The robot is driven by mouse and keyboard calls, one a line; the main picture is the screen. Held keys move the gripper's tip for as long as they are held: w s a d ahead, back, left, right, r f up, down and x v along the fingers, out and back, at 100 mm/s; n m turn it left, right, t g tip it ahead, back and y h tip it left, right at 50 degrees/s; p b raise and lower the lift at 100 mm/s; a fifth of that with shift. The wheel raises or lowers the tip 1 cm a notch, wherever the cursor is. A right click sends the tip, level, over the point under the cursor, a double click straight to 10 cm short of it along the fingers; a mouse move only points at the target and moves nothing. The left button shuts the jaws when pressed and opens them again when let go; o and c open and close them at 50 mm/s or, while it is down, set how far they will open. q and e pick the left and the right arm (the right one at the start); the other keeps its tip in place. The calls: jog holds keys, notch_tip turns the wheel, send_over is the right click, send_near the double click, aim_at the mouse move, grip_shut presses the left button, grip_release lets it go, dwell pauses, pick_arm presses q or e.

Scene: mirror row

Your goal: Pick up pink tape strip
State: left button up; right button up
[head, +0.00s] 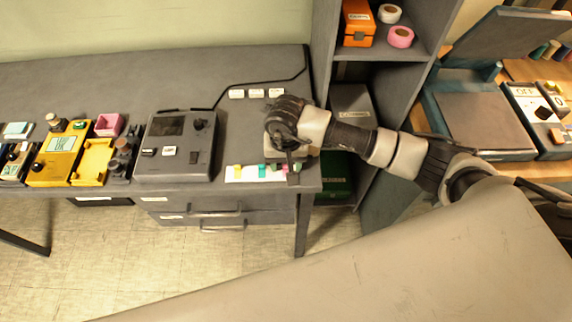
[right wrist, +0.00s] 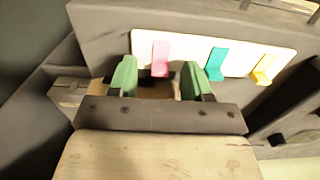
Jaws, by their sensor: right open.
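A white card (head: 234,177) near the front edge of the desk carries tape strips. The pink tape strip (right wrist: 160,58) is on the card in the right wrist view, beside a teal strip (right wrist: 215,64) and a yellow strip (right wrist: 265,69). My right gripper (right wrist: 160,78) is open, with its green fingertips one on each side of the pink strip's line. Nothing shows between the fingers but the card area and strip. In the head view my right gripper (head: 291,168) is over the right end of the card and partly covers it. My left gripper is not in view.
A grey console (head: 178,145) stands left of the card, with yellow boxes (head: 60,153) further left. Small white labelled blocks (head: 255,93) lie behind. A shelf with an orange case (head: 357,24) and tape rolls (head: 400,36) stands at the right.

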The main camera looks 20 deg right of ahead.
jog(key=shift+f, duration=0.2)
grip_shut()
jog(key=shift+r, duration=0.1)
